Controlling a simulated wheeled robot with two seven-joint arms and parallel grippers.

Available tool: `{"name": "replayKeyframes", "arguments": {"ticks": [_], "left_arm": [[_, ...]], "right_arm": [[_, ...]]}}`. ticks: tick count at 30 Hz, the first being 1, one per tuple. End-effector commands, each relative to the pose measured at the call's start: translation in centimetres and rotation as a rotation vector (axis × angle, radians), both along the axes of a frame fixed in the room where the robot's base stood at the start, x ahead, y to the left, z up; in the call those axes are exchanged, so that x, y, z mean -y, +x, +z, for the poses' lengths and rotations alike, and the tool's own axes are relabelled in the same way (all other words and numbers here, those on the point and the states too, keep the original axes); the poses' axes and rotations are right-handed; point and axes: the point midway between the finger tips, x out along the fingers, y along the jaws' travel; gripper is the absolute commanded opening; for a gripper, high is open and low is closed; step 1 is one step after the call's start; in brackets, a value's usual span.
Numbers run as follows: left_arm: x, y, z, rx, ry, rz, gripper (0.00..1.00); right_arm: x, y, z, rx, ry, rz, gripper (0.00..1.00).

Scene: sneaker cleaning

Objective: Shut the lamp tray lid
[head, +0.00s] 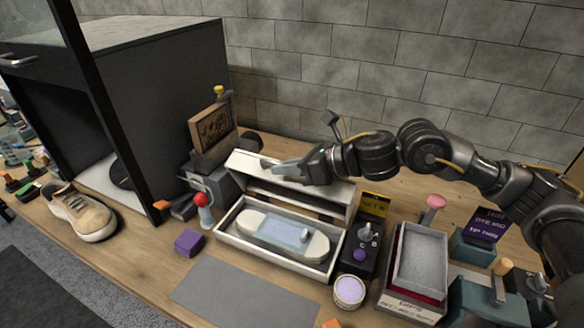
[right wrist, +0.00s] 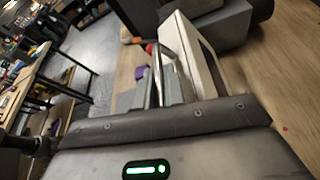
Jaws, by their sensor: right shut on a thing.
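The lamp tray (head: 225,238) is a long white box on the bench, with a pale blue and cream insert (head: 285,235) inside. Its white lid (head: 325,203) stands raised along the tray's back edge, tilted up, leaving the inside exposed. My right gripper (head: 272,170) reaches in from the right to the lid's upper left part. In the right wrist view its fingers (right wrist: 167,92) are shut on a thin metal bar handle (right wrist: 157,68) beside the white lid (right wrist: 192,58). The fingers hide part of the lid. My left gripper is not in view.
A sneaker (head: 82,212) and a dark cabinet (head: 150,90) stand left. A red-topped knob (head: 201,200) and purple block (head: 188,242) are near the tray's left end. A dark control box (head: 362,250) and grey bin (head: 420,262) crowd its right. A grey mat (head: 240,292) lies in front.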

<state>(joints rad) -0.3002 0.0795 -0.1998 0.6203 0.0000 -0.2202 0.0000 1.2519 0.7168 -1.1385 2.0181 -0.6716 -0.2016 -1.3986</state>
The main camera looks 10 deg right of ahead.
Motion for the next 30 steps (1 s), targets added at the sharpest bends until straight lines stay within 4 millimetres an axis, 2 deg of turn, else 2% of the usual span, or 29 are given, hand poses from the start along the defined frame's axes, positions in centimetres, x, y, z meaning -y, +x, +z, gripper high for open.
{"name": "replayKeyframes", "arguments": {"ticks": [3, 13, 18, 19, 24, 30], "left_arm": [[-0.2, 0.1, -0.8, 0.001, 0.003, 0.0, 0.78], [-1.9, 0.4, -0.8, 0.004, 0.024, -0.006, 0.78], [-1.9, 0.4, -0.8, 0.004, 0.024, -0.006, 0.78], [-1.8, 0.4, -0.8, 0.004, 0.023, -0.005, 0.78], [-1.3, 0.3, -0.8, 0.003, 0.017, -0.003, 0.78], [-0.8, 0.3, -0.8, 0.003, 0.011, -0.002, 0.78]], "right_arm": [[-0.4, -0.5, -0.4, 0.026, -0.017, 0.001, 0.0], [-0.5, -0.8, -0.3, 0.043, -0.029, 0.001, 0.0], [-0.5, -0.8, -0.3, 0.042, -0.028, 0.001, 0.0], [-0.5, -0.8, -0.3, 0.042, -0.028, 0.001, 0.12], [-0.5, -0.8, -0.3, 0.042, -0.028, 0.001, 0.33], [-0.5, -0.8, -0.3, 0.041, -0.028, 0.0, 0.33]]}}
